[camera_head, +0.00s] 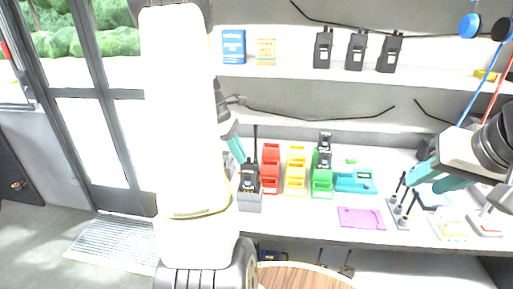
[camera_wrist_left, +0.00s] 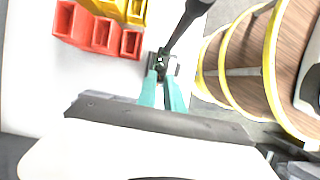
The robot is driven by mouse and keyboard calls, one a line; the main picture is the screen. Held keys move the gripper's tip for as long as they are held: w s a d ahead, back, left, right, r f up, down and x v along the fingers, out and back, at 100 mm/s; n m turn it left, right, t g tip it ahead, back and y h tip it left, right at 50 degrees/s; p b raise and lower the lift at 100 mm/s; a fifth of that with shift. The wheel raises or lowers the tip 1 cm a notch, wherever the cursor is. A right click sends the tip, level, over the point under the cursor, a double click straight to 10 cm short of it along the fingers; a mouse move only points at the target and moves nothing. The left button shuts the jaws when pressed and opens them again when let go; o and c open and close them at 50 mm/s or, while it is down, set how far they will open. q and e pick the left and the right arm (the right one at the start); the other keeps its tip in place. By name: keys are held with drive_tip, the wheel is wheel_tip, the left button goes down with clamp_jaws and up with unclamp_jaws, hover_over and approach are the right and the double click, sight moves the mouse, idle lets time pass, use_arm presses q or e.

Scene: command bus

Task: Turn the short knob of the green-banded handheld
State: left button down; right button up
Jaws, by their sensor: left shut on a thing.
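A black handheld (camera_head: 249,178) with a tall antenna stands upright in a grey holder (camera_head: 250,202) on the counter. No green band can be made out on it. My left gripper (camera_head: 235,148) is at its top, beside the antenna. In the left wrist view, the teal fingers of my left gripper (camera_wrist_left: 162,80) are close together on the handheld's top (camera_wrist_left: 160,62), shut on what appears to be its short knob, which the fingers mostly hide. The antenna (camera_wrist_left: 186,25) rises past the fingertips. My right gripper (camera_head: 436,178) is open and empty over the counter's right side.
Red (camera_head: 270,170), yellow (camera_head: 295,170) and green (camera_head: 322,182) bins stand right of the holder, with more handhelds (camera_head: 324,150) by the green ones. A teal device (camera_head: 355,181), a purple mat (camera_head: 361,218) and a stand (camera_head: 398,215) lie further right. Handhelds (camera_head: 357,50) line the shelf.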

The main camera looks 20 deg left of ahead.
use_arm(q)
drive_tip(key=c, duration=1.5)
unclamp_jaws()
drive_tip(key=shift+o, duration=0.2)
drive_tip(key=shift+r, duration=0.1)
drive_tip(key=v, duration=0.7)
drive_tip(key=shift+a+r, duration=0.2)
drive_tip(key=shift+r, duration=0.1)
